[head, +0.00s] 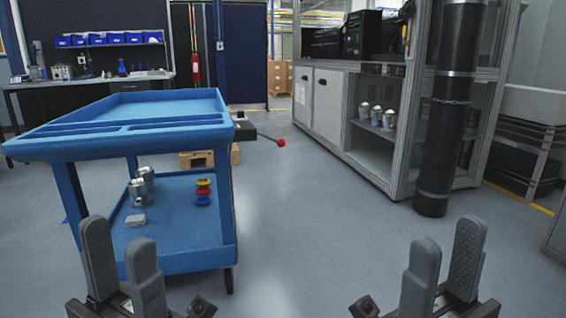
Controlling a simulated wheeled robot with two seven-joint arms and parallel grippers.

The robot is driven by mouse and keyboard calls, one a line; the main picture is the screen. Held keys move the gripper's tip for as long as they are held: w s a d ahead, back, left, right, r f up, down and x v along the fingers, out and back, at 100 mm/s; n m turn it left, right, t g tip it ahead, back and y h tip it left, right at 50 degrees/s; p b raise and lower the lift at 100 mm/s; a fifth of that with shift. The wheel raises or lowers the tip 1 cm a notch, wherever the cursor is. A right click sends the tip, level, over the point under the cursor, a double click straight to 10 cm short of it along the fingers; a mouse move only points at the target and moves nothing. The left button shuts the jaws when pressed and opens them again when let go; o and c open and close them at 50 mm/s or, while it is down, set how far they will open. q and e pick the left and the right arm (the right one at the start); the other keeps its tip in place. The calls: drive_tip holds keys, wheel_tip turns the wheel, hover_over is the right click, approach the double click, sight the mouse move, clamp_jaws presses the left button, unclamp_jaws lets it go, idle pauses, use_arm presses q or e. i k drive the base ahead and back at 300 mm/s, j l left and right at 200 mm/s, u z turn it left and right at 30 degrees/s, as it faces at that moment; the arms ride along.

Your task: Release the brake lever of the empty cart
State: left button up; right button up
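A blue cart (190,107) stands at the left; its top tray is bare. Its lower shelf (185,234) carries metal cylindrical parts (140,188), a small grey piece (135,220) and a red, yellow and blue stack (203,192). Behind it, a lever with a red ball knob (281,143) sticks out low to the right from a dark unit (243,130), partly hidden by the blue cart. I cannot tell whether that unit is a cart. My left gripper (118,240) is open and empty in front of the blue cart. My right gripper (448,240) is open and empty at the lower right.
A wooden pallet (205,158) lies behind the blue cart. A grey cabinet (340,105) with a dark upright cylinder (445,120) stands at the right. A workbench (90,82) with blue bins is at the back left. The floor (320,215) between cart and cabinet is clear.

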sight(281, 143)
drive_tip(key=i+l, duration=0.15)
drive_tip(key=i, duration=0.4)
drive_tip(key=i+l, duration=0.15)
drive_tip(key=i, duration=0.45)
drive_tip(key=i+l, duration=0.15)
drive_tip(key=i, duration=0.4)
drive_tip(key=i+l, duration=0.15)
drive_tip(key=i, duration=0.4)
